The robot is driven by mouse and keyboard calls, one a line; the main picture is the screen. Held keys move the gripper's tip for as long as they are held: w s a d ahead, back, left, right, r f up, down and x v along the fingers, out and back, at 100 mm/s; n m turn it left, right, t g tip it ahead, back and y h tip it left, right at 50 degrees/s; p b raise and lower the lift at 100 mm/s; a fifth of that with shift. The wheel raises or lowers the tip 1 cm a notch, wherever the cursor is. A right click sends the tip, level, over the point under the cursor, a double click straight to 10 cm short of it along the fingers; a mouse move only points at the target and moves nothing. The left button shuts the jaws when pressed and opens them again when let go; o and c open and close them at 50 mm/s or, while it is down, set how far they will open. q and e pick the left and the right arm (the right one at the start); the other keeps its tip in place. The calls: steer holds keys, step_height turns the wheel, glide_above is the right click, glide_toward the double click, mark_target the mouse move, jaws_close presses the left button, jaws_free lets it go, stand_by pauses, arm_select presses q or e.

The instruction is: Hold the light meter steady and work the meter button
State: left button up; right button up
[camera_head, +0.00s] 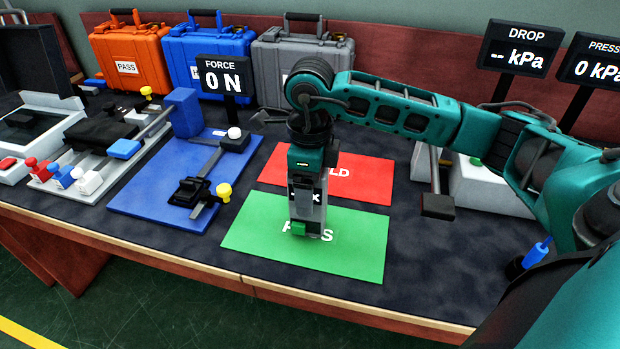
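The light meter (297,215) is a narrow grey device with a dark display whose text ends in "x". It is at the green PASS mat (345,243), in the middle of the view. Its meter button (299,230) looks like the green block at the near end. My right gripper (308,188) points down over the meter's far part and hides some of it. I cannot tell whether its fingers touch the meter or how far apart they are. My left gripper is not in view.
A red mat (375,178) lies behind the green one. A blue fixture board (150,190) with a FORCE display (223,78) is left. Orange (130,58), blue (205,50) and grey (275,68) cases stand behind. DROP (515,50) and PRESS displays (597,65) are right.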

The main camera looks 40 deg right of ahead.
steer(key=shift+c, duration=0.3)
steer(key=c, duration=0.9)
steer(key=shift+c, duration=0.8)
steer(key=o, duration=0.5)
steer(key=c, duration=0.7)
steer(key=shift+c, duration=0.4)
